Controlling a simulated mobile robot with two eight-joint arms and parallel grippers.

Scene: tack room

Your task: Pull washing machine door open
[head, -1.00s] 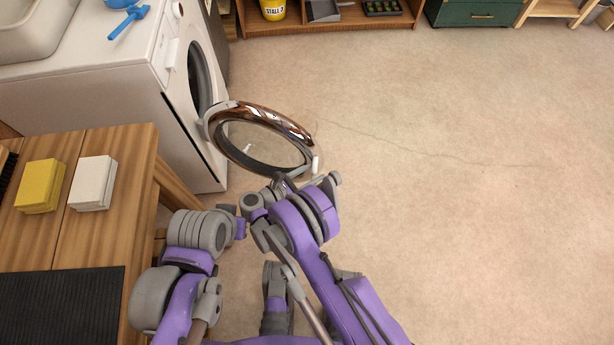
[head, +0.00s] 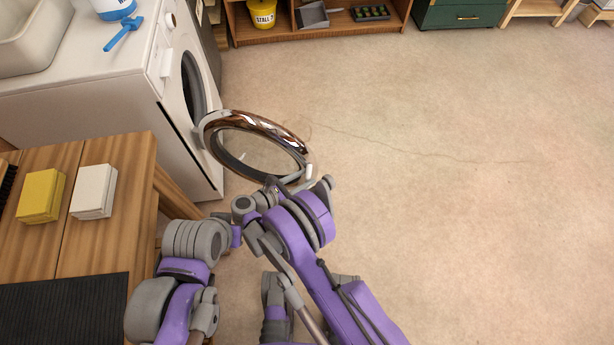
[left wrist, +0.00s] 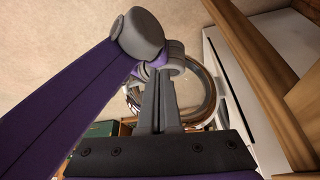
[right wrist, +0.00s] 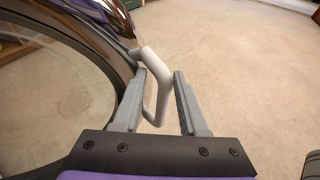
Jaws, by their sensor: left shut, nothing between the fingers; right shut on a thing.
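The white washing machine (head: 110,65) stands at the upper left in the head view. Its round door (head: 255,122), a shiny dark ring around clear glass, stands swung well out from the dark drum opening. A small white handle (head: 309,173) sits on its free edge. My right gripper (head: 288,184) is at that edge; in the right wrist view its fingers (right wrist: 157,92) are on either side of the white handle loop (right wrist: 150,62), shut on it. My left gripper (left wrist: 160,88) is shut and empty in the left wrist view, with the door ring (left wrist: 208,95) partly hidden behind it.
A wooden table (head: 85,225) with a yellow block (head: 40,195), a white block (head: 93,191) and a black mat (head: 65,308) stands at the left, close to my left arm. A low wooden shelf (head: 330,33) is at the back. The floor (head: 450,190) at right is clear.

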